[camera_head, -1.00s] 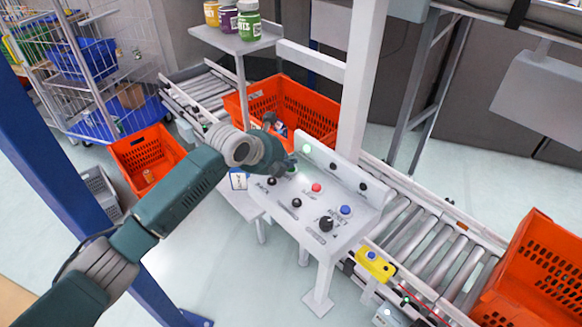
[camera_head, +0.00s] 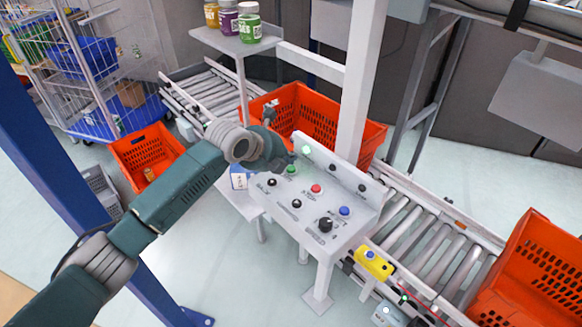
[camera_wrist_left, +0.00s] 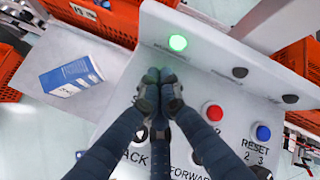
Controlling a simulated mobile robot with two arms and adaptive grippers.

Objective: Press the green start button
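The green start button (camera_head: 291,169) is on the sloped white control panel (camera_head: 262,200), at its far left end beside a red button (camera_head: 316,188). My left gripper (camera_head: 289,159) is just above and behind the green button; contact cannot be told. In the left wrist view the gripper's fingers (camera_wrist_left: 160,78) are together with nothing between them, and they hide the green button. A green lamp (camera_wrist_left: 177,43) on the panel's raised back is lit; it also shows in the head view (camera_head: 306,149). My right gripper is out of view.
A blue button (camera_head: 345,210) and black knobs (camera_head: 326,224) share the panel. An orange tote (camera_head: 350,128) is on the conveyor behind it. A yellow box with a blue button (camera_head: 373,264) is at the panel's lower right. A white post (camera_head: 361,90) rises behind.

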